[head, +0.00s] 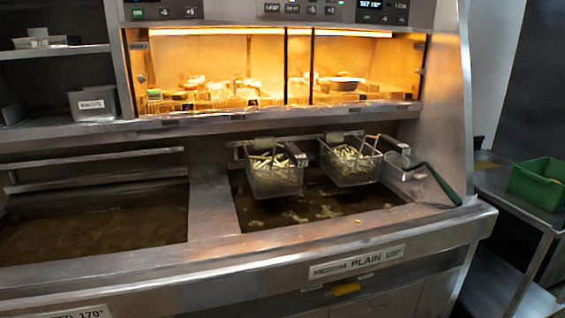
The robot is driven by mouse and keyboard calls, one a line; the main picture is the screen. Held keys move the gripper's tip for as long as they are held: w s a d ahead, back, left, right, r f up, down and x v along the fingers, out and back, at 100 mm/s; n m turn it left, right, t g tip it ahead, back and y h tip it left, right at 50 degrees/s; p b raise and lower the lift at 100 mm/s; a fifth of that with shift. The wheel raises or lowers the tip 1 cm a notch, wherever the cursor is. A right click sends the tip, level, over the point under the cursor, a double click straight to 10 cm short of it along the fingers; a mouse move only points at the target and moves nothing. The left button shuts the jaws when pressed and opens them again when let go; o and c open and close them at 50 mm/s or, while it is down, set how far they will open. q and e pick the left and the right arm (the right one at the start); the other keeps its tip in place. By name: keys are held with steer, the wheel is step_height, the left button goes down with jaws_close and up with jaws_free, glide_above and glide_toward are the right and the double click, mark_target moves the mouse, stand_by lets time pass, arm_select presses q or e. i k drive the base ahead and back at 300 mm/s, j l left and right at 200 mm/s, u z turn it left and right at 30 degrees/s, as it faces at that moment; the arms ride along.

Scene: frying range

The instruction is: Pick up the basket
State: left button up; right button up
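Two wire fry baskets filled with fries hang over the right fryer vat. The left basket (275,176) hangs from the rail at the back of the vat. The right basket (349,166) hangs beside it, a small gap apart, also at the rail. Their undersides are just above the oil or at its surface; I cannot tell which. Neither of my grippers shows in the head view.
The right vat (300,212) holds dark oil with pale bits floating; the left vat (95,225) also holds dark liquid. A dark-handled tool (437,180) leans at the right vat's right edge. A lit warming cabinet (280,75) is above. A green bin (540,183) stands on a side table at right.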

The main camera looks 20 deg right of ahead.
mark_target(278, 163)
steer(key=i+l, duration=0.1)
steer(key=l, duration=0.4)
steer(key=i+l, duration=0.15)
steer(key=l, duration=0.35)
steer(key=i+l+u, duration=0.1)
steer(key=l, duration=0.4)
steer(key=i+l, duration=0.1)
steer(key=l, duration=0.4)
steer(key=i+l, duration=0.1)
steer(key=l, duration=0.4)
steer(key=i+l+u, duration=0.1)
steer(key=l, duration=0.45)
